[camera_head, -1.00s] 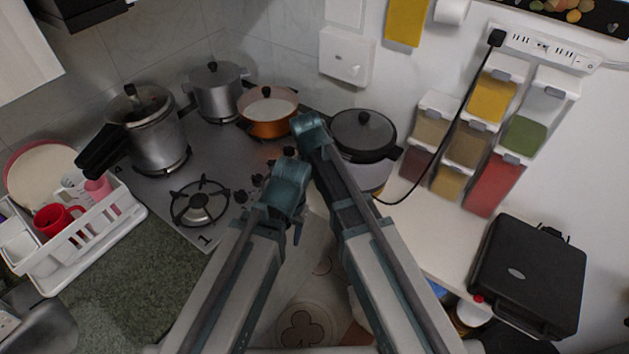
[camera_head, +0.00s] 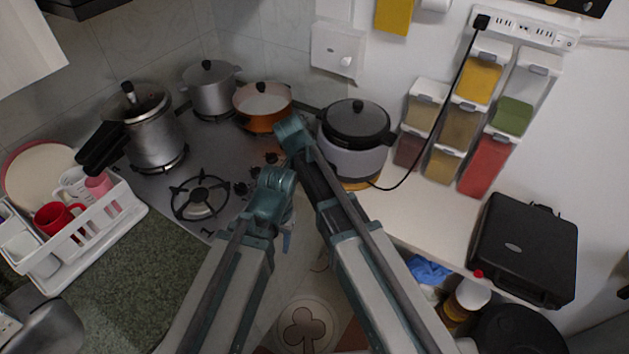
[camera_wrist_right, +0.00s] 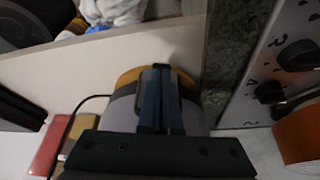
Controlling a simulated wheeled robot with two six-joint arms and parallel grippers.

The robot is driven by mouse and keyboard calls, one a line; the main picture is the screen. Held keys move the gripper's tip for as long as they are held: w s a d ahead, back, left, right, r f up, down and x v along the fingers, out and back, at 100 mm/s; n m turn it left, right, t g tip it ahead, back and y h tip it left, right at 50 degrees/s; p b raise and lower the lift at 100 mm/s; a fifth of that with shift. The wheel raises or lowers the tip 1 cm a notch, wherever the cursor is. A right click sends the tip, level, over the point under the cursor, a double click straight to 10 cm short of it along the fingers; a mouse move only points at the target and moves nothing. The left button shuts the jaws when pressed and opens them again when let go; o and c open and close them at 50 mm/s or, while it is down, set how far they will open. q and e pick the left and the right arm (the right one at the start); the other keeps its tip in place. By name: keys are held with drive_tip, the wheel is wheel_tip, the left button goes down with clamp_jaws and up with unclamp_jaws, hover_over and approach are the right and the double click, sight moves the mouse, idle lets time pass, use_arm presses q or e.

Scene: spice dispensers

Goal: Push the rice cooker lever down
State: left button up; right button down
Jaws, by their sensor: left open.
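The rice cooker (camera_head: 357,163) stands upright on the white counter, with a grey body and a dark lid. It also shows in the right wrist view, where its grey body (camera_wrist_right: 196,120) and orange-brown base lie behind my right gripper. I cannot make out its lever in either view. My right gripper (camera_wrist_right: 159,75) has its two blue fingers side by side, close together and empty, in front of the cooker; contact is unclear. In the head view, my right arm's links partly cover the cooker's left side. My left gripper (camera_head: 288,242) is open and largely hidden behind its own arm, left of the cooker.
The stove (camera_head: 200,200) with pots and an orange pan (camera_head: 258,118) lies left of the cooker. A black cord runs from the cooker to the power strip (camera_head: 525,30). Spice dispensers (camera_head: 482,165) hang on the right wall. A black appliance (camera_head: 522,250) stands at right.

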drive_tip(key=shift+a+f, duration=0.15)
drive_tip(key=shift+f, duration=0.05)
drive_tip(key=shift+s+a+f+b, duration=0.3)
drive_tip(key=shift+f+b, duration=0.15)
drive_tip(key=shift+b, duration=0.2)
use_arm(q)
drive_tip(key=shift+s+a+f, duration=0.15)
drive_tip(key=shift+s+f, duration=0.3)
drive_tip(key=shift+f, duration=0.25)
use_arm(e)
drive_tip(key=shift+w+d+r, duration=0.1)
drive_tip(key=shift+w+d+r+p, duration=0.35)
drive_tip(key=shift+w+d+p, duration=0.1)
drive_tip(key=shift+d+p, duration=0.05)
use_arm(q)
drive_tip(key=shift+r, duration=0.4)
